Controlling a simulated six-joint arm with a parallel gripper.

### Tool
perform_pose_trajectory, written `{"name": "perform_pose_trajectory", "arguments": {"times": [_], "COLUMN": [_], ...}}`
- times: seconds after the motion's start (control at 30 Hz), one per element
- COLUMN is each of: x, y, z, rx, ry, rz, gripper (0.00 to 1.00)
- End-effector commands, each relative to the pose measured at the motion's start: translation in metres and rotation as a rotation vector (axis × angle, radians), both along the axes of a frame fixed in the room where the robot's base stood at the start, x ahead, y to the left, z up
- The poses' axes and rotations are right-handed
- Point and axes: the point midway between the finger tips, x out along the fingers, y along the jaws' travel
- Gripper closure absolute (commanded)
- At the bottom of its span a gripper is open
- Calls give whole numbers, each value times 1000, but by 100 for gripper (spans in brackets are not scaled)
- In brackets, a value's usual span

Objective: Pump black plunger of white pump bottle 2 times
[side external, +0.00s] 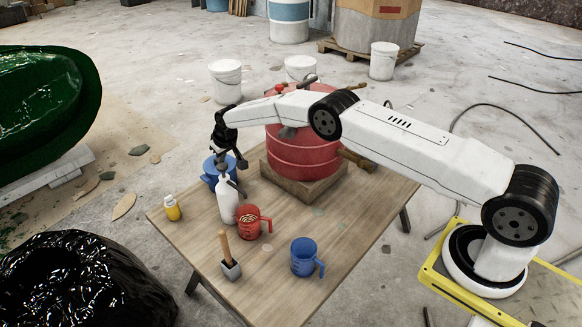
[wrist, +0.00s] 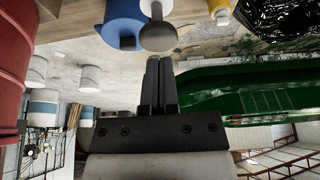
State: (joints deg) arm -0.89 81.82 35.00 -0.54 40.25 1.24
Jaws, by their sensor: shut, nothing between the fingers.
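The white pump bottle (side external: 228,202) stands upright on the wooden table, near the table's left side. Its dark plunger (wrist: 158,36) shows as a round grey knob just beyond my fingertips in the wrist view. My gripper (side external: 238,161) is over the bottle's top in the side view. In the wrist view my gripper (wrist: 158,62) has its two fingers together, with nothing between them, pointing at the knob. A small gap seems to show between fingertips and knob, but I cannot tell the true distance. In the side view my gripper partly hides the plunger.
A blue jug (side external: 209,175) stands close behind the bottle, and a red jug (side external: 249,222) close to its right. A yellow bottle (side external: 172,208), a wooden-handled brush (side external: 230,268) and another blue jug (side external: 304,257) stand nearby. A red drum (side external: 305,160) stands on the table's far part.

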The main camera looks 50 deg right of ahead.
Motion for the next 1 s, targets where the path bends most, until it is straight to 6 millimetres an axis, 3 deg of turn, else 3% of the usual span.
{"name": "perform_pose_trajectory", "arguments": {"times": [1.0], "x": [0], "y": [0], "z": [-34], "rx": [0], "ry": [2], "rz": [0], "gripper": [100]}}
